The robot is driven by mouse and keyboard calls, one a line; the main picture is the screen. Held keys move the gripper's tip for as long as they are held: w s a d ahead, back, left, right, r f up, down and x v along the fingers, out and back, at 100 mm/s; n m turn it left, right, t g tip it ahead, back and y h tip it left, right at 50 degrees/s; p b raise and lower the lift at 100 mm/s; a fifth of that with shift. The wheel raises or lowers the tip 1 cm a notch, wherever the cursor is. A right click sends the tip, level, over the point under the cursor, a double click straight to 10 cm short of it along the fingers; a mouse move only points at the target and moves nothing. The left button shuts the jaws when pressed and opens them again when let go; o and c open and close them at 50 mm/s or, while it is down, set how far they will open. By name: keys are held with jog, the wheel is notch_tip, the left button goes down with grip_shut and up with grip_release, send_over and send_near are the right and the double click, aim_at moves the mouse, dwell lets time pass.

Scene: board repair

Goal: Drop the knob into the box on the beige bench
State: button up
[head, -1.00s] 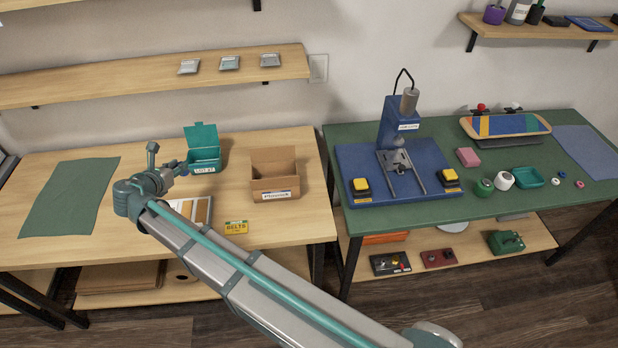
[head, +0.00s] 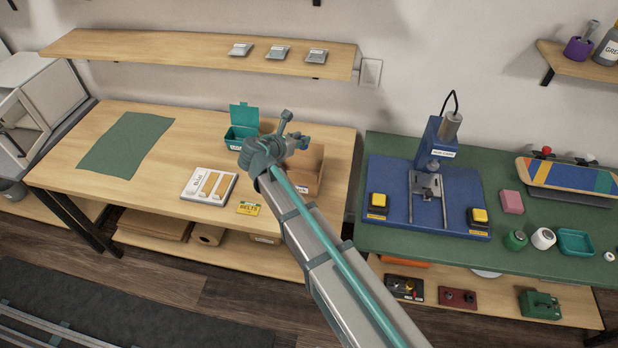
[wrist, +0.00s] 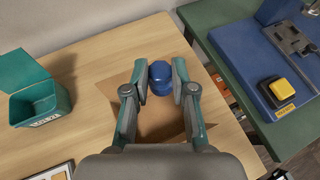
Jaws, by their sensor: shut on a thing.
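A blue knob (wrist: 160,72) is between the fingertips of my gripper (wrist: 160,84) in the wrist view. My gripper is shut on it. In the head view my gripper (head: 297,142) is above the open cardboard box (head: 308,184) on the beige bench (head: 160,145) and covers part of that box. In the wrist view the cardboard box (wrist: 158,122) lies below the gripper, partly hidden by the fingers. The knob appears over the box's far part or edge; its exact height above the box is hard to tell.
A teal box with a raised lid (head: 240,132) stands left of the cardboard box. A white tray (head: 208,187), a yellow belts packet (head: 248,208) and a green mat (head: 125,145) lie on the bench. The green bench (head: 400,240) with a blue press (head: 437,150) is to the right.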

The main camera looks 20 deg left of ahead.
jog(key=shift+a+f+b, duration=0.1)
jog(key=shift+f+b, duration=2.25)
jog(key=shift+f, duration=0.6)
jog(key=o, duration=1)
jog(key=v, duration=1.2)
